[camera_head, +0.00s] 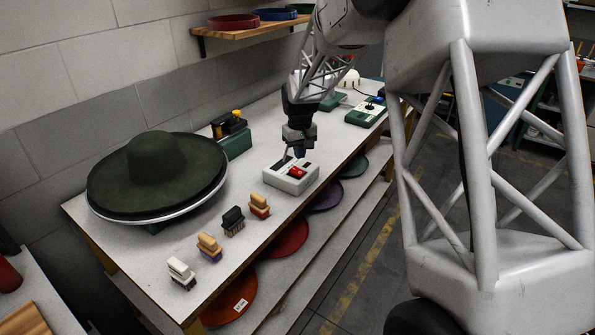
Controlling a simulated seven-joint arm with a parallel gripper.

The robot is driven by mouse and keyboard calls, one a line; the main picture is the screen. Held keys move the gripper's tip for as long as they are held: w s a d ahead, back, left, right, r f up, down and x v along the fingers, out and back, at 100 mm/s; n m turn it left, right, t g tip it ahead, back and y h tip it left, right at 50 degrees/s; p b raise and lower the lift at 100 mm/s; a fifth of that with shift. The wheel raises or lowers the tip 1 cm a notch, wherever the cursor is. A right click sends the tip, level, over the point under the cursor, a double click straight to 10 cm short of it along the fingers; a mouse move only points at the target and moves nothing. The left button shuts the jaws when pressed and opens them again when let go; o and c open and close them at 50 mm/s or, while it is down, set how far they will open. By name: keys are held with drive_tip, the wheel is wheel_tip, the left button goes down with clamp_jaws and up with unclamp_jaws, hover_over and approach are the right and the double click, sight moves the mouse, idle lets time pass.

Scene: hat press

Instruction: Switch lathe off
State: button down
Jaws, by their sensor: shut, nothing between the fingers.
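A dark green wide-brimmed hat (155,165) sits on a round support with a pale rim at the left of the workbench; I take this to be the lathe. A small light-grey control box (291,178) with a red switch (297,172) stands near the bench's front edge, right of the hat. My gripper (300,150) is shut and empty, pointing down just above the back of the box. I cannot tell whether a fingertip touches the box. The switch's exact position is too small to read.
Several brushes (233,221) stand in a row along the front of the bench. A green device with a yellow top (230,132) stands behind the box. Another green and white box (366,112) is farther right. A wall shelf (245,32) hangs above.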

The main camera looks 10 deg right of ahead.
drive_tip(key=shift+r, duration=0.7)
drive_tip(key=s+r+m, duration=0.1)
drive_tip(key=s+r, duration=0.3)
drive_tip(key=s, duration=0.4)
drive_tip(key=s+d+r+t, duration=0.1)
drive_tip(key=s+r, duration=0.3)
drive_tip(key=s, duration=0.3)
drive_tip(key=s+r+m, duration=0.1)
drive_tip(key=s+r, duration=0.4)
drive_tip(key=s, duration=0.3)
drive_tip(key=s+f+m+t, duration=0.1)
drive_tip(key=s, duration=2.3)
drive_tip(key=shift+s+d+t, duration=0.3)
drive_tip(key=shift+s+d, duration=0.1)
drive_tip(key=shift+d, duration=0.05)
